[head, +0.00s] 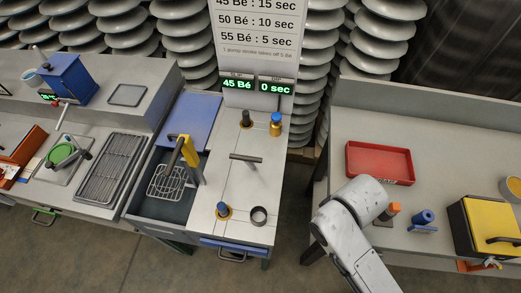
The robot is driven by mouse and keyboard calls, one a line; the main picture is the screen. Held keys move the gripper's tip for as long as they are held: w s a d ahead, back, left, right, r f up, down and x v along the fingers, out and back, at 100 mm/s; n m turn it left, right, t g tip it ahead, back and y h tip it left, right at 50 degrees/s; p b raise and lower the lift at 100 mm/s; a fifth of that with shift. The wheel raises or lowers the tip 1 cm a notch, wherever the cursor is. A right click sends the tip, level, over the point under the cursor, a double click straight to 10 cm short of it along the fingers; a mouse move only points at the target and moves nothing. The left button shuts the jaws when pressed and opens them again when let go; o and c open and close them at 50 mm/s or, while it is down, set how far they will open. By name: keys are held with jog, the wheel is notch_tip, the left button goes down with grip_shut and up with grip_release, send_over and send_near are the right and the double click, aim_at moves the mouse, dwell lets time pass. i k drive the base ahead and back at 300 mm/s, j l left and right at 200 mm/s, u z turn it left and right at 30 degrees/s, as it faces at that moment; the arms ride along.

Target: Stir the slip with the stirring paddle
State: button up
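A T-shaped grey handle (246,158) stands upright on the light grey bench with the display sign behind it; it may be the stirring paddle, but I cannot tell for sure. A dark tank (150,207) is set left of it, with a wire basket (167,183) on a yellow-handled holder (187,151) over it. A blue lid or panel (192,120) lies behind the basket. The slip's surface is not clearly seen. The sign reads 45 Bé and 0 sec. Only links of my arm show at the lower right; my gripper is out of view.
The right table holds a red tray (380,162), a blue roll-like item (424,217) and a yellow-lidded box (492,226). A floor gap separates the benches. The left bench carries a metal rack (112,168).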

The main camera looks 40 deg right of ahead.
aim_at(250, 163)
jog(key=k+l+z, duration=0.15)
jog(key=k, duration=0.3)
jog(key=k+l+z, duration=0.15)
jog(key=k, duration=0.25)
